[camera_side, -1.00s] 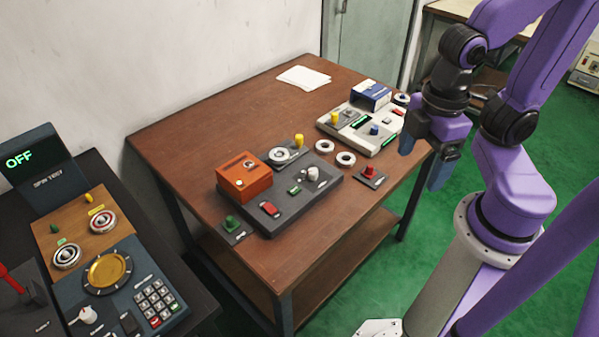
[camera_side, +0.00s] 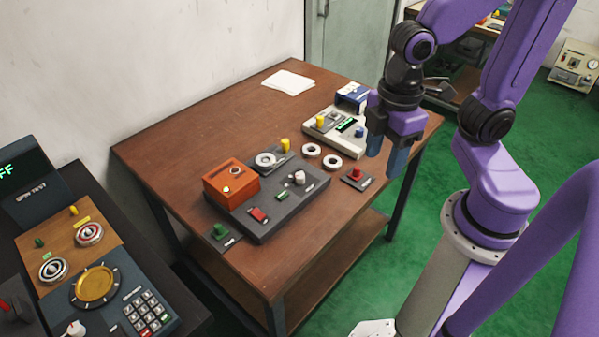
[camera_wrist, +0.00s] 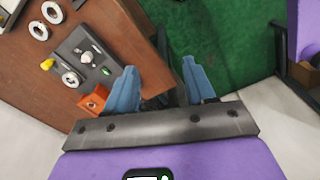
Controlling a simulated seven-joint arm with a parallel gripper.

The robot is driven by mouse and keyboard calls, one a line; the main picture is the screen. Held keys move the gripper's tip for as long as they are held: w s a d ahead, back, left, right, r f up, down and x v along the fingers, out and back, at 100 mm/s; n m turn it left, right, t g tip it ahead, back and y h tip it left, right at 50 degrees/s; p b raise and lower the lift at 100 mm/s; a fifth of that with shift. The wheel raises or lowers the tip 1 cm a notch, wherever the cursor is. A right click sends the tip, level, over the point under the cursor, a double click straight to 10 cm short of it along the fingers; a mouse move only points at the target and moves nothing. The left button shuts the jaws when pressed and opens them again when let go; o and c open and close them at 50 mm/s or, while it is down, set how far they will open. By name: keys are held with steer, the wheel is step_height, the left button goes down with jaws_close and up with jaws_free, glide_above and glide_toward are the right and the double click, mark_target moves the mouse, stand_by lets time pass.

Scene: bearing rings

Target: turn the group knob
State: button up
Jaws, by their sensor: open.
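My gripper (camera_side: 386,153) is open and empty, in the air by the right edge of the table. In the wrist view its two blue fingers (camera_wrist: 160,68) are apart with nothing between them. A white knob (camera_side: 299,178) stands on the dark grey unit (camera_side: 318,184), left of and below my gripper in the side view; it also shows in the wrist view (camera_wrist: 86,57). A blue knob (camera_side: 360,132) is on the cream unit (camera_side: 320,130), partly behind my gripper. Another white knob (camera_side: 75,328) is on the left console. The labels are too small to tell which is the group knob.
An orange box (camera_side: 231,182) sits on the grey unit beside a bearing ring (camera_side: 265,160). Two loose rings (camera_side: 311,150) and a red button (camera_side: 355,174) lie nearer my gripper. A green button (camera_side: 220,231) is at the front. The brown table's (camera_side: 200,125) back left is clear.

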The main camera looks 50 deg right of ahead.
steer(key=w+f+n, duration=0.2)
steer(key=w+n, duration=0.1)
steer(key=w, duration=1)
steer(key=n, duration=0.2)
glide_toward(299, 175)
step_height(299, 175, down, 9)
steer(key=shift+a+r, duration=0.1)
steer(key=shift+r, duration=0.05)
jaws_close()
